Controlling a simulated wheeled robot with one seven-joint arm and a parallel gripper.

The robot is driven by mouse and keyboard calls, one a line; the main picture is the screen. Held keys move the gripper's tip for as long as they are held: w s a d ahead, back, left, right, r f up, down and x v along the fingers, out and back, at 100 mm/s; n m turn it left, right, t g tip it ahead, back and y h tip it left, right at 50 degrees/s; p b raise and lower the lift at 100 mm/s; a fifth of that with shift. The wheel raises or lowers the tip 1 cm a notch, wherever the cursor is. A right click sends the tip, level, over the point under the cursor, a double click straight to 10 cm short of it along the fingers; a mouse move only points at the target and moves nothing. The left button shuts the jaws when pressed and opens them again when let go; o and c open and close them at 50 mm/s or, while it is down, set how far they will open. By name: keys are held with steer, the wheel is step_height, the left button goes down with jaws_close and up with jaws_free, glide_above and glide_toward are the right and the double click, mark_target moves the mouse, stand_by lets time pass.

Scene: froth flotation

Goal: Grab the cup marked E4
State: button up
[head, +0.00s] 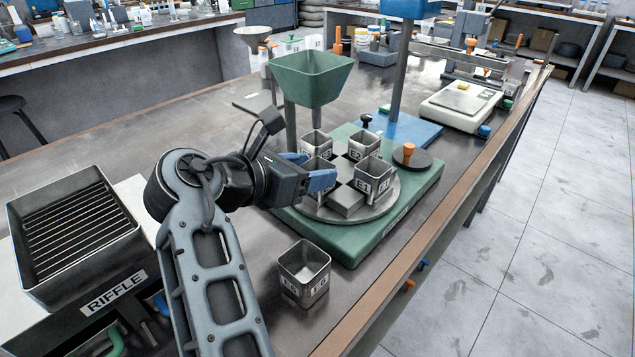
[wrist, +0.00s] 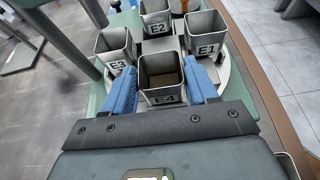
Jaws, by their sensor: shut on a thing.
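The cup marked E4 (wrist: 162,84) is a square metal cup with a dark inside, in the middle of the wrist view. My gripper (wrist: 161,88) has its blue fingers on both sides of this cup and is shut on it. In the head view my gripper (head: 312,177) reaches in from the left, and its fingers partly cover the E4 cup (head: 322,167). The cup is upright at the round grey turntable (head: 349,213); I cannot tell whether it touches it.
Cups E1 (head: 372,184), E2 (head: 363,146) and E3 (head: 316,144) stand around the turntable on a green base (head: 412,197). A green hopper (head: 310,78) hangs above. A loose cup (head: 304,271) stands in front, and the riffle box (head: 75,235) is at left.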

steer(key=c, duration=0.4)
